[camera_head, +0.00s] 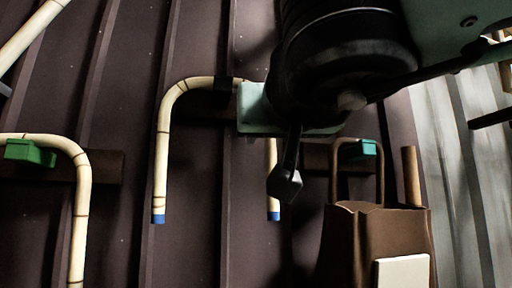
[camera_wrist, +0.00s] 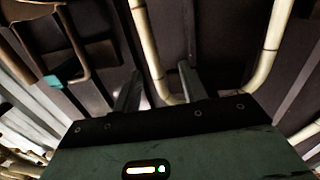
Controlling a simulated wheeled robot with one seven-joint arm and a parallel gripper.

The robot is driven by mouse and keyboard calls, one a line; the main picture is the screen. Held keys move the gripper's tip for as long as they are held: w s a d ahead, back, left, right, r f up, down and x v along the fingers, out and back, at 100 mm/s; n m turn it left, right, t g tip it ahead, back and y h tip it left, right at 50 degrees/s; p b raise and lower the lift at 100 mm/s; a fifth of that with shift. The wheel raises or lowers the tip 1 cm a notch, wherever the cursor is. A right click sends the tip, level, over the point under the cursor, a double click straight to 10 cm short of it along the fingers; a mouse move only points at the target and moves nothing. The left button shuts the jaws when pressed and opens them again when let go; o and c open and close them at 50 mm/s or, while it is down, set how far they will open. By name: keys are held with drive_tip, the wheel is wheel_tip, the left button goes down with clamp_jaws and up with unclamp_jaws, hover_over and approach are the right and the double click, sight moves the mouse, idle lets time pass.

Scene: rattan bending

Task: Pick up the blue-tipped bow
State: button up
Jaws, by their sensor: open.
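The blue-tipped bow (camera_head: 162,150) is a cream rattan U turned upside down against the dark ribbed wall. Its two legs hang down and end in blue tips; the right leg is partly hidden behind my gripper. In the wrist view the bow (camera_wrist: 145,40) appears inverted, its crossbar partly hidden by my gripper's body and one finger. My gripper (camera_wrist: 160,82) is open, its two dark fingers apart near the crossbar. In the head view its pale green body overlaps the bow's upper right. I cannot tell whether the fingers touch the bow.
Another cream bow (camera_head: 82,190) with a green clip (camera_head: 30,153) hangs at left. A darker bow (camera_head: 335,170) with a teal clip (camera_head: 362,148) hangs at right, behind a brown bag (camera_head: 350,245). A pale corrugated wall (camera_head: 460,180) lies beyond.

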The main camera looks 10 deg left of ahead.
sight(271, 148)
drive_tip(key=x, duration=0.2)
drive_tip(key=p+x, duration=0.1)
drive_tip(key=x, duration=0.1)
drive_tip(key=d+f+p+x, duration=0.1)
drive_tip(key=x, duration=0.2)
drive_tip(key=shift+w, duration=0.1)
drive_tip(key=shift+r, duration=0.1)
clamp_jaws()
